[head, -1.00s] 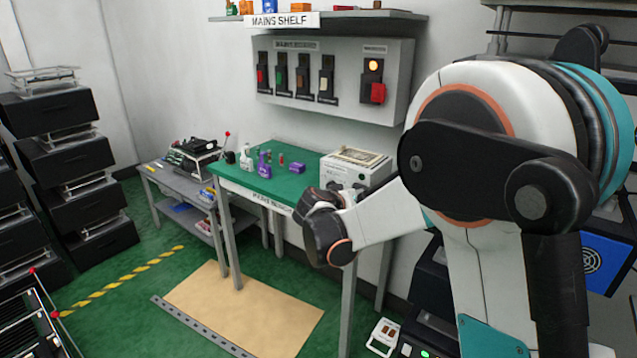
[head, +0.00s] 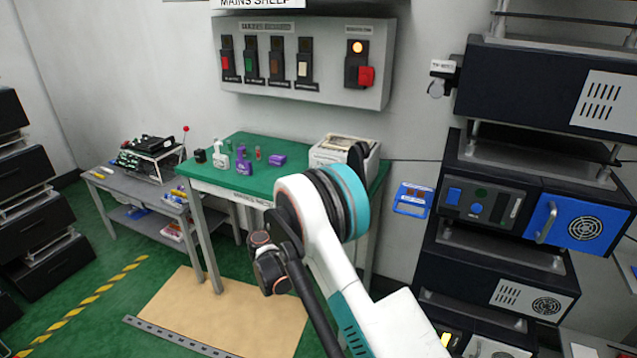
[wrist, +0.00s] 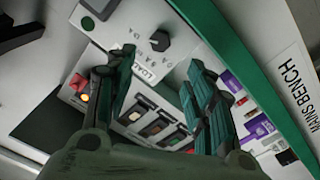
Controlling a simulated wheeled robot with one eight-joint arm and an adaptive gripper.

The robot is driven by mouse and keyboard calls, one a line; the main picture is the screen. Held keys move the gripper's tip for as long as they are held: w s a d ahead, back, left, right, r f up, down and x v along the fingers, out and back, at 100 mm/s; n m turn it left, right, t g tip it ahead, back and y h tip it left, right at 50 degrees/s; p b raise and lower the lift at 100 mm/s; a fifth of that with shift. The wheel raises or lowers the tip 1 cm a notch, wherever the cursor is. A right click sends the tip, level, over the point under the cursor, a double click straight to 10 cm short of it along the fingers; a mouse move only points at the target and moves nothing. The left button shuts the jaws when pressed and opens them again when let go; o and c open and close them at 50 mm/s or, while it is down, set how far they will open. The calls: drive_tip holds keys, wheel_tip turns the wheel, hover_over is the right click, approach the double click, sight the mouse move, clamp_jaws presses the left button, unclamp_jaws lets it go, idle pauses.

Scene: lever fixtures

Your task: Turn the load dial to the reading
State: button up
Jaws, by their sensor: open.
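The load dial (wrist: 153,41) is a black knob on a white face with printed letters around it and a LOAD label (wrist: 143,72) beside it in the wrist view. Its exact reading is too small to tell. My gripper (wrist: 160,64) is open, its two dark green fingers spread apart with nothing between them. The dial appears beyond the fingertips, apart from them. In the head view the white instrument box (head: 330,152) stands at the right end of the green bench; my arm hides most of its front.
The green bench (head: 225,180) holds bottles and small purple items. A grey wall panel (head: 235,92) has a row of switches and a lit orange lamp. Dark equipment racks (head: 480,150) stand at right. A grey side table (head: 115,180) is at left.

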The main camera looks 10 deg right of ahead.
drive_tip(key=b+x, duration=0.3)
drive_tip(key=x, duration=0.9)
drive_tip(key=shift+w+d, duration=0.1)
drive_tip(key=c, duration=1.1)
